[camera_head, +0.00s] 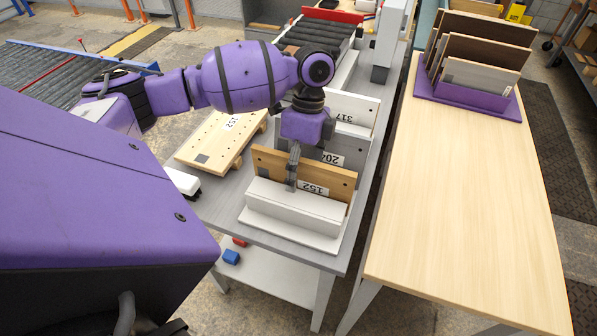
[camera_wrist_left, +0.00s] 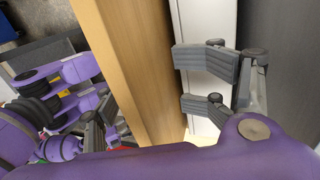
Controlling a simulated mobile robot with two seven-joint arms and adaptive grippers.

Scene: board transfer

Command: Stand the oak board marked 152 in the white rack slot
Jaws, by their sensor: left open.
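The oak board marked 152 (camera_head: 320,178) stands upright in the slot of the white rack (camera_head: 295,212), behind its front block. It also shows in the left wrist view (camera_wrist_left: 115,50), with the white rack (camera_wrist_left: 205,22) beside it. My left gripper (camera_head: 291,184) is open at the near face of the board, above the front block. Its two fingers (camera_wrist_left: 182,82) are apart in the left wrist view, beside the board and with nothing between them.
A flat light-wood board with holes (camera_head: 215,140), also labelled 152, lies on the grey table. A board marked 204 (camera_head: 345,150) and a white one marked 317 (camera_head: 350,105) stand behind. A purple rack (camera_head: 470,98) with several boards stands on the mostly clear wooden table (camera_head: 470,200).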

